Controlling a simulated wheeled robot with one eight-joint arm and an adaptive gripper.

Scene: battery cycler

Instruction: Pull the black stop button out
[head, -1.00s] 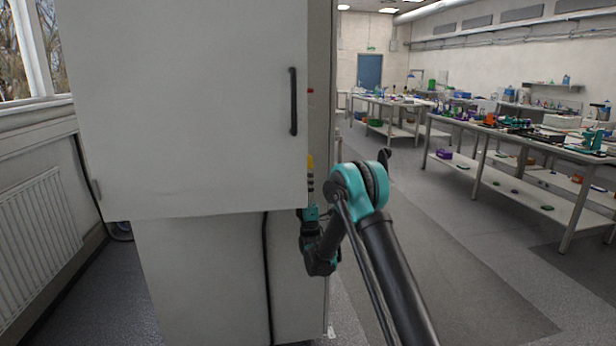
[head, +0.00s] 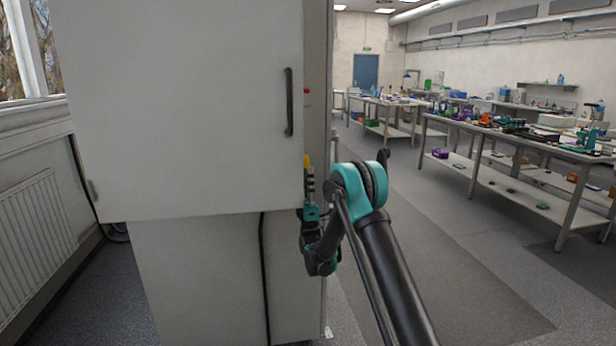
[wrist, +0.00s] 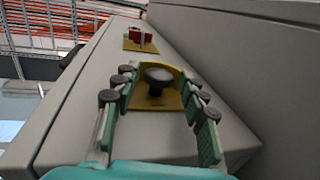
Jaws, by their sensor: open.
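In the wrist view the black stop button (wrist: 157,76) is a round dark mushroom head on a yellow plate (wrist: 170,101), fixed to the grey cabinet's narrow face. My gripper (wrist: 158,90) is open, with one teal, dark-padded finger on each side of the button. The fingers appear apart from the button. In the head view my gripper (head: 309,184) is at the cabinet's right edge, just below a bit of yellow (head: 306,160). The black button cannot be made out there.
A red switch (wrist: 141,36) on its own yellow plate sits beyond the button. The large cabinet door (head: 180,110) with a dark handle (head: 289,101) is beside my arm. Benches (head: 520,145) stand at the right; the floor between is clear.

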